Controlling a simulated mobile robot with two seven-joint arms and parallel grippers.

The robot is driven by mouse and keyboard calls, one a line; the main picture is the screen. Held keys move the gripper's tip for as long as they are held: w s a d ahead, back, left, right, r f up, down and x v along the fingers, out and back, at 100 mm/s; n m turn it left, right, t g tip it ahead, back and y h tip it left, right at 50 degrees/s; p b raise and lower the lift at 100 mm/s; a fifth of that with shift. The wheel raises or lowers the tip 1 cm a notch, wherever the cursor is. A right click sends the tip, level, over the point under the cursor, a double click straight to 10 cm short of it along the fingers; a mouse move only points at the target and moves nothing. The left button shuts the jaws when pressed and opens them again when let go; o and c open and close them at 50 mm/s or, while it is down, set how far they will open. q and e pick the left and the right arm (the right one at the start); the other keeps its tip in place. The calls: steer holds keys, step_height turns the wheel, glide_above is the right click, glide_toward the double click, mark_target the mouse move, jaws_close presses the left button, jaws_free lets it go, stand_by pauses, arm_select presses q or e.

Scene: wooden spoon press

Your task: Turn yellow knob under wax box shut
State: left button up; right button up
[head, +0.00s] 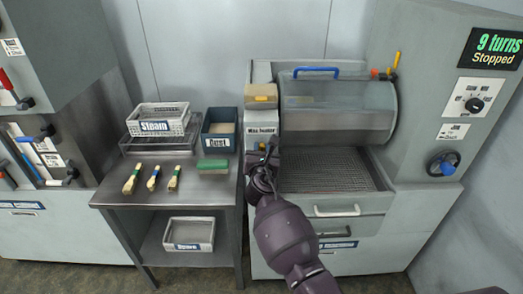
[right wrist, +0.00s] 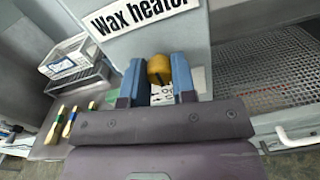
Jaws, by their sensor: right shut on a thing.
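The wax box is the pale box (head: 261,116) with a yellowish top and a "Wax heater" label, left of the drum machine. In the right wrist view its label (right wrist: 143,14) is large at the top. The yellow knob (right wrist: 160,67) is low on its front, with a dark pointer mark. My right gripper (head: 268,150) is in front of the box, under the label. In the right wrist view its two blue fingers (right wrist: 157,84) are on either side of the knob, shut on it. The knob is hidden in the head view. My left gripper is not in view.
A metal table (head: 218,193) left of my arm holds a "Steam" basket (head: 155,127), a "Dust" bin (head: 220,116), a green-topped block (head: 213,167) and several brushes. The drum machine (head: 345,105) and its mesh tray (head: 325,172) are to the right. A display (head: 494,49) reads "9 turns Stopped".

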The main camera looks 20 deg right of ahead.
steer(key=shift+m, duration=0.4)
steer(key=m+b, duration=0.5)
steer(key=m, duration=1.1)
steer(key=shift+m+y, duration=0.3)
steer(key=shift+y, duration=0.1)
stand_by(0.4)
steer(key=o, duration=0.9)
steer(key=shift+o, duration=0.2)
steer(key=shift+r, duration=0.1)
steer(key=shift+s, duration=0.1)
